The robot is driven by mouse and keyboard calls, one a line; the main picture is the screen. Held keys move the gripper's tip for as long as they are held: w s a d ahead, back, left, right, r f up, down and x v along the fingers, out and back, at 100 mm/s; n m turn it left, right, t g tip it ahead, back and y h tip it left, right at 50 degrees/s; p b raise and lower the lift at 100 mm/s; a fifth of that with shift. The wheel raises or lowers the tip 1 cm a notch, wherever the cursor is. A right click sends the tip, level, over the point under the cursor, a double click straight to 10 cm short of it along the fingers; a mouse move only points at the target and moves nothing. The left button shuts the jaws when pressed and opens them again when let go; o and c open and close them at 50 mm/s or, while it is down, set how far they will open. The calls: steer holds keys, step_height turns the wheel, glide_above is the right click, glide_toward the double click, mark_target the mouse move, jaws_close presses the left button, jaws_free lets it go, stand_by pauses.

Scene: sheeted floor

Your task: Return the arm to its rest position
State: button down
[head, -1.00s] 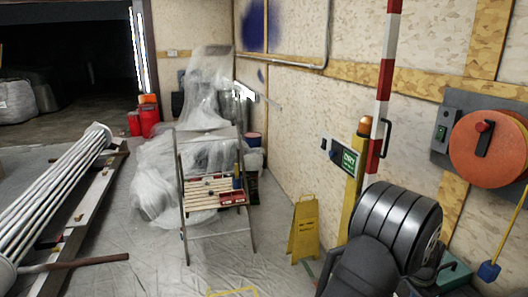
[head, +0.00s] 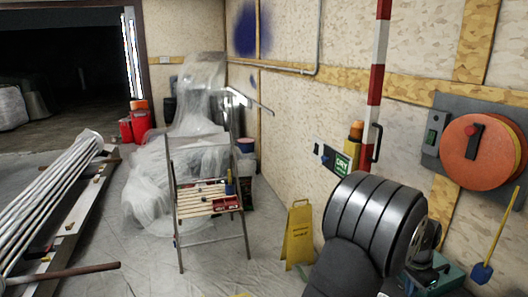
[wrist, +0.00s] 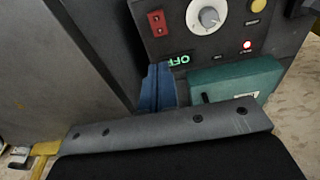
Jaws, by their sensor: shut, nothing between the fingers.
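My arm's dark ringed link fills the lower right of the head view. My gripper is not clearly visible there, hidden behind or below the link. In the wrist view two blue fingers (wrist: 160,72) show close together beyond the dark wrist housing, with nothing visible between them. They are in front of a dark control panel (wrist: 225,38) with a white knob, a green "OFF" display and a lit red lamp. I cannot tell whether they touch it.
A teal case (wrist: 236,80) sits right of the fingers, and a grey surface stands at left. In the head view a yellow sign (head: 298,236), a red-white pole (head: 375,85) and an orange reel (head: 482,152) are near my arm. A stepladder (head: 208,205) stands on the sheeted floor, left of centre.

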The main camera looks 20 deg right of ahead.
steer(key=shift+a+r, duration=0.4)
steer(key=shift+r, duration=0.4)
steer(key=shift+a+r, duration=0.4)
steer(key=shift+r, duration=0.4)
steer(key=c, duration=0.9)
jaws_free()
steer(key=shift+c, duration=0.2)
steer(key=o, duration=0.4)
steer(key=shift+w+r, duration=0.15)
steer(key=shift+w, duration=0.15)
steer(key=o, duration=0.5)
steer(key=shift+h, duration=0.6)
steer(key=w+a+r, duration=0.1)
steer(key=w, duration=0.2)
steer(key=w+a+r, duration=0.1)
steer(key=w+r, duration=0.1)
steer(key=w+a+r, duration=0.1)
steer(key=w, duration=0.2)
steer(key=shift+w+a+r, duration=0.2)
steer(key=shift+w+r, duration=0.1)
steer(key=shift+o, duration=0.2)
steer(key=w+a+r+h, duration=0.2)
steer(key=w+a+r, duration=0.45)
steer(key=w, duration=0.35)
steer(key=x, duration=1)
steer(key=shift+a, duration=0.1)
